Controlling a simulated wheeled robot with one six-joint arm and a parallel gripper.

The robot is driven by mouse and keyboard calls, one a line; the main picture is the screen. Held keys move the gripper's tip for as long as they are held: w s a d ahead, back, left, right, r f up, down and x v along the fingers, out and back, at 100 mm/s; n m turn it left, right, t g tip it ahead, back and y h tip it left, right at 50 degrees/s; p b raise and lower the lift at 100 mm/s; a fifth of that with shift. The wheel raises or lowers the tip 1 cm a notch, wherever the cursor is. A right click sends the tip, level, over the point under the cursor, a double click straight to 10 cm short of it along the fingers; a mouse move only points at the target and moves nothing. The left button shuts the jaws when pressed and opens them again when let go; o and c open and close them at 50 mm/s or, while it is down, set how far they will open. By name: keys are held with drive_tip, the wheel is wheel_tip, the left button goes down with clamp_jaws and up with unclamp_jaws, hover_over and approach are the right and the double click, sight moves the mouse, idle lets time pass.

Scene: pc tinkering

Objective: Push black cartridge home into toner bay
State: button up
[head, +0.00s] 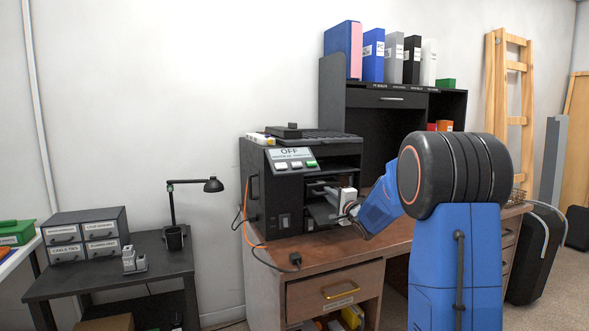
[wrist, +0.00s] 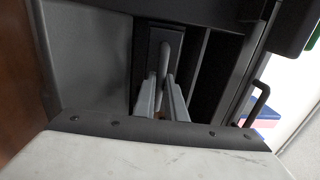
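The dark printer (head: 262,199) stands on the wooden desk with its front open, and the toner bay shows in the wrist view (wrist: 203,72). The black cartridge (wrist: 150,45) sits upright in the bay and carries a grey bar handle (wrist: 165,50). My gripper (wrist: 163,80) reaches into the bay, its two grey fingers close on either side of the handle, and they look shut on it. In the head view my gripper (head: 333,190) is at the printer's open front, and the cartridge cannot be made out there. How deep the cartridge sits is hidden.
The bay's walls and dividers stand close around my fingers. A label panel reading OFF (head: 291,153) with buttons is above left of the opening. An orange cable and a black plug (head: 295,259) lie on the desk (head: 345,250). A shelf with binders (head: 372,55) stands behind.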

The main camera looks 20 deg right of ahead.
drive_tip(key=shift+r, duration=0.65)
clamp_jaws()
idle(0.4)
drive_tip(key=shift+w+a, duration=0.1)
drive_tip(key=shift+w, duration=2.15)
drive_tip(key=o, duration=0.8)
unclamp_jaws()
drive_tip(key=shift+c, duration=0.3)
drive_tip(key=shift+c, duration=0.2)
drive_tip(key=shift+s, duration=0.1)
drive_tip(key=shift+s+f, duration=0.2)
drive_tip(key=shift+s, duration=1.8)
drive_tip(key=shift+s+f, duration=0.15)
drive_tip(key=shift+s, duration=1.8)
